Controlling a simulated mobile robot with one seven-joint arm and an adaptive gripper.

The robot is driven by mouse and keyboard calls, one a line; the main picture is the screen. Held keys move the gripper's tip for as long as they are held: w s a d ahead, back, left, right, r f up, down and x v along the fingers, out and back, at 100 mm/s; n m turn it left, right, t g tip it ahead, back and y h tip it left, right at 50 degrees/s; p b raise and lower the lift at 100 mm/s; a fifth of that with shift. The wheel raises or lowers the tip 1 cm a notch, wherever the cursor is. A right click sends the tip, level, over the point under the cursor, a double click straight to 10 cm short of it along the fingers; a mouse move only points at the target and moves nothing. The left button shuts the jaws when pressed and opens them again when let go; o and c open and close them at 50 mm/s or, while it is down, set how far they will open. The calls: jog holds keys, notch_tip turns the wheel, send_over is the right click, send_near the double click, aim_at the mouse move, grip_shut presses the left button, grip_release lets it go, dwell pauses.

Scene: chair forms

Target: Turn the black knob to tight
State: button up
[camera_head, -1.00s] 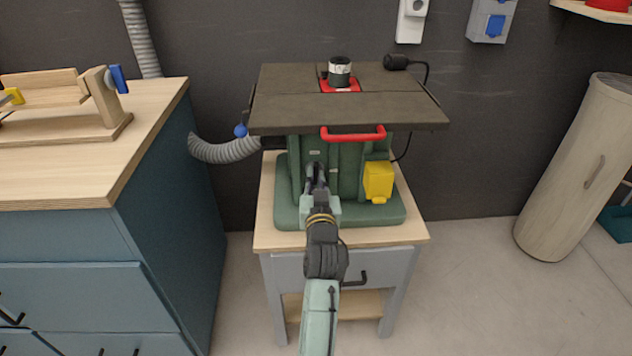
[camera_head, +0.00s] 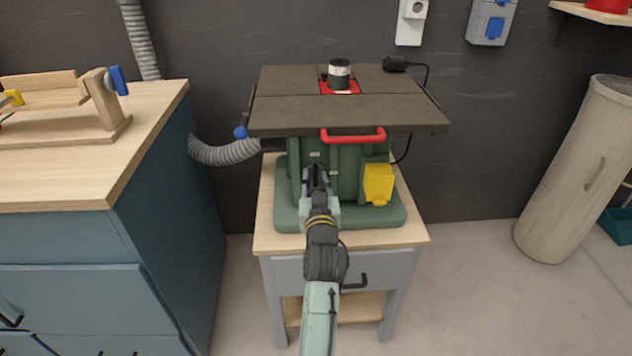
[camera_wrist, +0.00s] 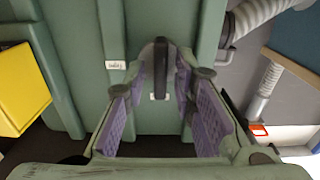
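The black knob (camera_wrist: 160,62) is a narrow upright bar on the green front of the machine. In the wrist view it stands between the two fingertips of my gripper (camera_wrist: 161,88). The purple-padded fingers are apart, one on each side of the knob, with a gap visible around its lower end. A small white label (camera_wrist: 116,65) sits left of the knob, and another pale label lies just below it. The writing is too small to read. In the head view my gripper (camera_head: 317,172) is at the machine's green body (camera_head: 346,160) and hides the knob.
A dark table top (camera_head: 350,110) with a red handle (camera_head: 353,135) overhangs my gripper. A yellow box (camera_head: 379,183) is right of it, and a grey hose (camera_head: 225,151) runs out left.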

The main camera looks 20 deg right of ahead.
jog(key=shift+o, duration=0.3)
jog(key=v, duration=1.2)
